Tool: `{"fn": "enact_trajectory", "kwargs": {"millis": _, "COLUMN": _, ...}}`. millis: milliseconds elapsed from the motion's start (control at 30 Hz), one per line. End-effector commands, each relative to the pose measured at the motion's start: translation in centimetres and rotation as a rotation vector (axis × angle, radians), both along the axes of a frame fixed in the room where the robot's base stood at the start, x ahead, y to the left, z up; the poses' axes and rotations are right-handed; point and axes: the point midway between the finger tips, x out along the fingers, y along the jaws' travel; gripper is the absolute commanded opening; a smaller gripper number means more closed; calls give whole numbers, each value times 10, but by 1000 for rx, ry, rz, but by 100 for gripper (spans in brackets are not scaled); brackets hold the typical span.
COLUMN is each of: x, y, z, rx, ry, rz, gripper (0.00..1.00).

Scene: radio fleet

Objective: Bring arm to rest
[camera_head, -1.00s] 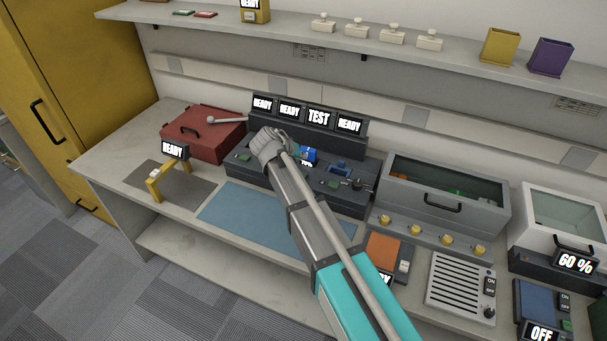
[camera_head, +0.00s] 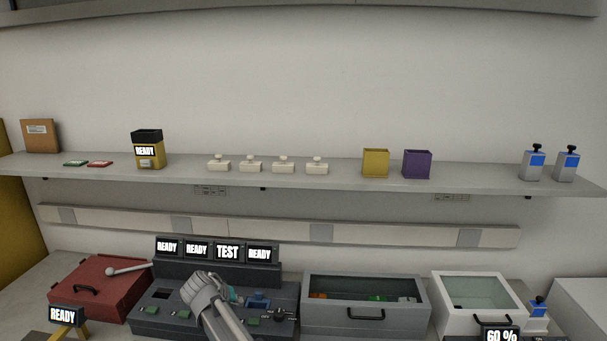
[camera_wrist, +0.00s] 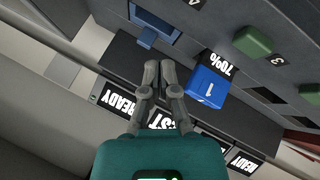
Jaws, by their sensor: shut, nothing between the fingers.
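My gripper (camera_wrist: 160,66) is shut and empty, its two grey fingers close together in the wrist view. It hangs over the dark charging console (camera_head: 165,297), which has several small screens along its back. A blue unit marked 1 (camera_wrist: 207,88) sits in the console just right of the fingers in the wrist view, with a 70% display beside it. I cannot tell whether the fingers touch anything. In the head view my grey wrist hides the fingertips and part of the console. One console screen reads TEST (camera_head: 228,252); the others read READY.
A red case (camera_head: 100,288) stands left of the console. A grey glass-topped bin (camera_head: 365,318) and a white glass-topped box (camera_head: 480,305) stand to the right. A shelf (camera_head: 340,177) with small items runs above. The wall over the shelf is clear.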

Motion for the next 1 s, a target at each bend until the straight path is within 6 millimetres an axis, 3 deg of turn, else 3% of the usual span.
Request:
{"fn": "enact_trajectory", "kwargs": {"millis": 33, "x": -2, "y": -22, "z": -3, "rx": 5, "ry": 22, "rz": -21, "gripper": 0}}
{"fn": "enact_trajectory", "kwargs": {"millis": 100, "x": -4, "y": -48, "z": -7, "rx": 14, "ry": 56, "rz": -46, "gripper": 0}}
{"fn": "enact_trajectory", "kwargs": {"millis": 500, "x": -33, "y": -182, "z": -27, "rx": 97, "ry": 251, "rz": -169, "gripper": 0}}
{"fn": "enact_trajectory", "kwargs": {"millis": 1000, "x": -104, "y": -311, "z": -42, "rx": 268, "ry": 456, "rz": -278, "gripper": 0}}
